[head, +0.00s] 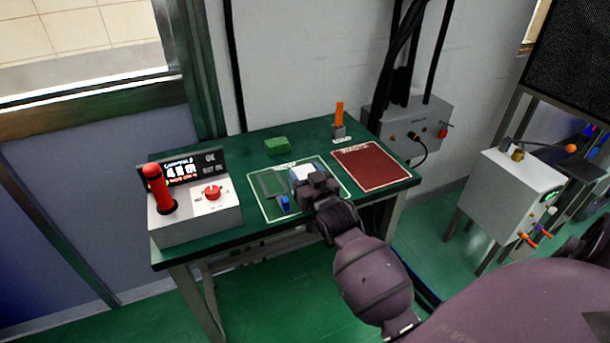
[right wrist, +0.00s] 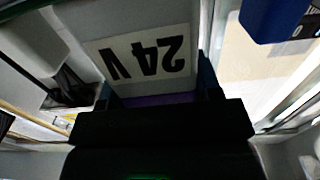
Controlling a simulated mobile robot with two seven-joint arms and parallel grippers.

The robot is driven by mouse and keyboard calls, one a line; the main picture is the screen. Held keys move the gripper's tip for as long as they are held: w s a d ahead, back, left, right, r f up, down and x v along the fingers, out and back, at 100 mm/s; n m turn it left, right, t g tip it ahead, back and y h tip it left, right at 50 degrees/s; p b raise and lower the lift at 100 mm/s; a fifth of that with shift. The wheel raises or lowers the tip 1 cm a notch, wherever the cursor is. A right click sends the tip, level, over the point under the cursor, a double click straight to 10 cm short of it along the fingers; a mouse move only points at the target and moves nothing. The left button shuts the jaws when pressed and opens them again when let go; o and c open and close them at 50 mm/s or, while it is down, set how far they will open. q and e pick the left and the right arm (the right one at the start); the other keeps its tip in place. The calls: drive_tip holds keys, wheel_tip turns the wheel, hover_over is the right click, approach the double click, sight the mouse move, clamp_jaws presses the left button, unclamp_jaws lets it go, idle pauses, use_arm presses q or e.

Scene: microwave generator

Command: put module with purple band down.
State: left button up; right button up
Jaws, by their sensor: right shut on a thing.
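In the right wrist view the module (right wrist: 150,50) fills the upper middle, with a "24 V" label that reads upside down. A strip of its purple band (right wrist: 158,100) shows between the fingers. I cannot tell whether the module touches the surface. My left gripper is not in view.
A grey-green tray or frame (head: 270,186) and a small blue object (head: 285,202) are left of the gripper. A red mat (head: 370,166) lies to the right, apparently bare. A green block (head: 277,145), an orange upright piece (head: 339,117) and a control box (head: 195,213) with a red lever stand around.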

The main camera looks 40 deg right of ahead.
drive_tip(key=shift+f, duration=0.1)
drive_tip(key=o, duration=1.1)
drive_tip(key=shift+c, duration=0.2)
